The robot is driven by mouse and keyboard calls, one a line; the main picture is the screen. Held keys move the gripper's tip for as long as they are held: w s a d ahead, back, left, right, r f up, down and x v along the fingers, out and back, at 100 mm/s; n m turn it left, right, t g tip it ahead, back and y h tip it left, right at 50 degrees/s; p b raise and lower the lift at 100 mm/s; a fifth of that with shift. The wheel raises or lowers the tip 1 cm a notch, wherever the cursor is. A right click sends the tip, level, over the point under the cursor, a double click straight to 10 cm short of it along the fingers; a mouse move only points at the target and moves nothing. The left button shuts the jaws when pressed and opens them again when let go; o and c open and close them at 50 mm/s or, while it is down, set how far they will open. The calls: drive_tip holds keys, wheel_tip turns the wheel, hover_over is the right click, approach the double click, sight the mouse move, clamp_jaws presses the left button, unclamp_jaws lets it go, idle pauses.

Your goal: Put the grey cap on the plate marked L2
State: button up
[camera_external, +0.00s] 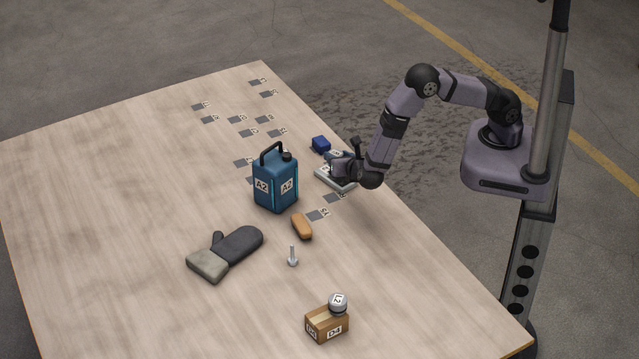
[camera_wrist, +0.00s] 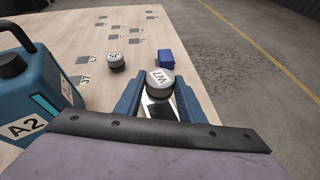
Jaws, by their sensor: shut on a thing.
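My gripper (camera_wrist: 160,92) is shut on a grey cap (camera_wrist: 159,80) with a pale label that seems to read W7, seen between the blue fingers in the wrist view. A shiny metal surface shows just below the cap. In the external view my gripper (camera_external: 345,168) is low over the table's right side, beside a pale grey bracket-like piece (camera_external: 326,178), and hides the cap. Several small grey plates with labels (camera_external: 240,120) lie across the far table; their labels are too small to read there. I cannot tell which plate is L2.
A blue A2 can (camera_external: 272,195) stands left of my gripper. A blue block (camera_external: 320,144) lies beyond it. Another grey cap (camera_wrist: 116,62) stands left. An orange block (camera_external: 302,227), bolt (camera_external: 292,258), mitt (camera_external: 235,247) and D4 box (camera_external: 322,325) with a round capped item (camera_external: 338,303) lie nearer.

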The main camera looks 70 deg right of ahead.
drive_tip(key=shift+f, duration=1.95)
drive_tip(key=shift+f, duration=0.1)
drive_tip(key=shift+f, duration=0.15)
drive_tip(key=o, duration=1.1)
drive_tip(key=shift+r+p, duration=0.3)
drive_tip(key=shift+s+a, duration=0.15)
drive_tip(key=shift+a, duration=0.1)
drive_tip(key=b+v, duration=0.2)
drive_tip(key=v, duration=0.9)
drive_tip(key=shift+a+r, duration=0.15)
drive_tip(key=shift+a, duration=0.05)
